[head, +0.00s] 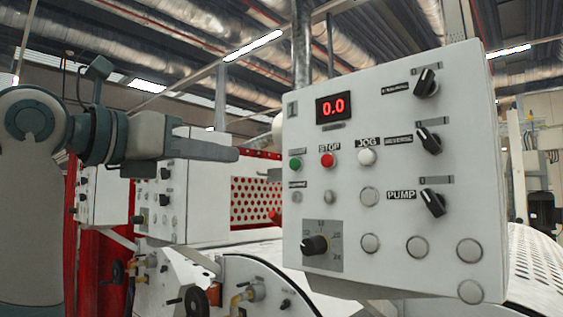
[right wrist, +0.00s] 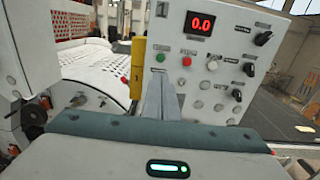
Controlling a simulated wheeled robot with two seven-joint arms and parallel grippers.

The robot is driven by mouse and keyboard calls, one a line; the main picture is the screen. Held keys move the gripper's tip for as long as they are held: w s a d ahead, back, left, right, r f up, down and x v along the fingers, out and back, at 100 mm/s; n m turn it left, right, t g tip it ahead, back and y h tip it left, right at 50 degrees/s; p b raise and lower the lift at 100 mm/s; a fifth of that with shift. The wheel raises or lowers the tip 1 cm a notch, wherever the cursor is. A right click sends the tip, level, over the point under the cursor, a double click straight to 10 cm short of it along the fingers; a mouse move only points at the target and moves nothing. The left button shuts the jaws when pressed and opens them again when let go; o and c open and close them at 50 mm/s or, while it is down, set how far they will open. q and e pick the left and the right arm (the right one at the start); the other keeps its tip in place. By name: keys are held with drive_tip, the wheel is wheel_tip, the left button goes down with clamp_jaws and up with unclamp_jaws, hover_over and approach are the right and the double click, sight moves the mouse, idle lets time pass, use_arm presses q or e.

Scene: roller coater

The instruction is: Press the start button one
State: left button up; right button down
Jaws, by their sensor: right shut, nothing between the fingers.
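The green start button (head: 295,163) sits on the front of a white control panel (head: 385,265), left of the red stop button (head: 327,160). In the right wrist view the green button (right wrist: 163,59) shows just beyond the fingertips. My right gripper (head: 236,154) is shut and empty. In the head view it points right, with its tip left of the panel at about the green button's height and a visible gap between. Its closed fingers (right wrist: 161,82) also show in the right wrist view, upright below the green button. Contact is not visible. My left gripper is not in view.
The panel also carries a red 0.0 display (head: 333,109), a white jog button (head: 367,157), black knobs (head: 315,244) and several grey buttons. A yellow upright part (right wrist: 138,68) stands left of the fingers.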

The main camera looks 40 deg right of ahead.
drive_tip(key=shift+d, duration=0.15)
drive_tip(key=p, duration=0.8)
approach(293, 164)
drive_tip(key=d, duration=0.5)
drive_tip(key=shift+w+r, duration=0.25)
drive_tip(key=shift+r, duration=0.05)
drive_tip(key=shift+d+f, duration=0.15)
drive_tip(key=shift+d, duration=0.6)
drive_tip(key=shift+f, duration=0.1)
